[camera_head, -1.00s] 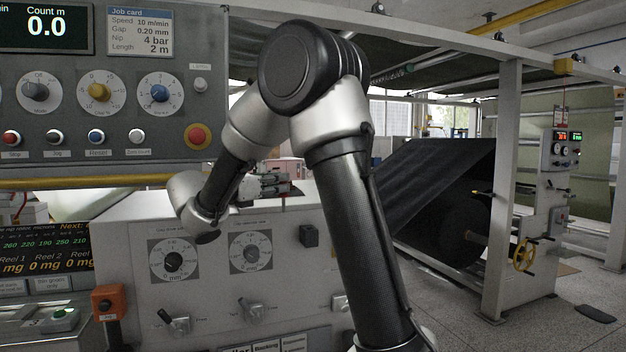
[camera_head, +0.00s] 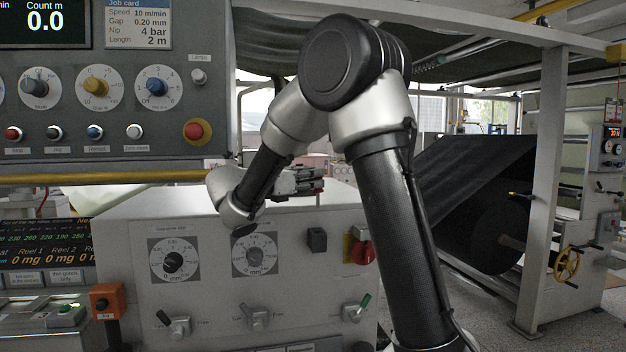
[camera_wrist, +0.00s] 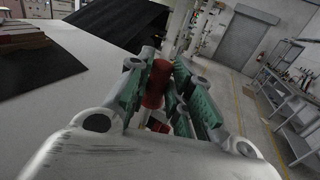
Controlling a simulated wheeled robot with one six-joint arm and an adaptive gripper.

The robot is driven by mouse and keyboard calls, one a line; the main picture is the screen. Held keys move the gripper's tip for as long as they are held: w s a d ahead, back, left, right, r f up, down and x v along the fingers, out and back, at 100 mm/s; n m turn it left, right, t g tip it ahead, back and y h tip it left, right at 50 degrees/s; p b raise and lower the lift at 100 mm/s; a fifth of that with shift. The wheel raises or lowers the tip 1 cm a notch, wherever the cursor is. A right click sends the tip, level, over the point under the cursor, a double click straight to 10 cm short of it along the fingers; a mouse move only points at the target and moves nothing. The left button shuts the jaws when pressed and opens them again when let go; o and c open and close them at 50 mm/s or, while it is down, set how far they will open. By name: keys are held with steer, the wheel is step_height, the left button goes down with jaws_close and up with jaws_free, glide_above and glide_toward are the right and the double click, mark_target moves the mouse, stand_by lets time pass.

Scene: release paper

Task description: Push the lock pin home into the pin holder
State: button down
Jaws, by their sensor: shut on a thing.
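My gripper (camera_wrist: 164,78) is shut on a red cylindrical piece (camera_wrist: 157,86), which I take to be the lock pin; it sits between the green finger pads in the wrist view. In the head view my gripper (camera_head: 305,181) points right, just above the top of the white cabinet, with a little red showing at its fingers. The pin's far end is hidden. A small black block (camera_head: 317,239) is on the cabinet front, below my gripper and apart from it. I cannot tell whether this block is the pin holder.
The white cabinet (camera_head: 200,212) carries dials, levers and a red rotary switch (camera_head: 362,252) on a yellow plate. A control panel (camera_head: 120,60) with a red stop button (camera_head: 197,131) stands at left. A black roll (camera_head: 480,215) and a white post (camera_head: 545,190) stand right.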

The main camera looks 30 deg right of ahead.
steer(key=shift+f, duration=2.85)
steer(key=shift+f, duration=2.8)
steer(key=c, duration=1.2)
jaws_free()
steer(key=s+a, duration=0.2)
steer(key=a, duration=0.9)
steer(key=shift+s+a, duration=0.15)
steer(key=shift+a, duration=0.25)
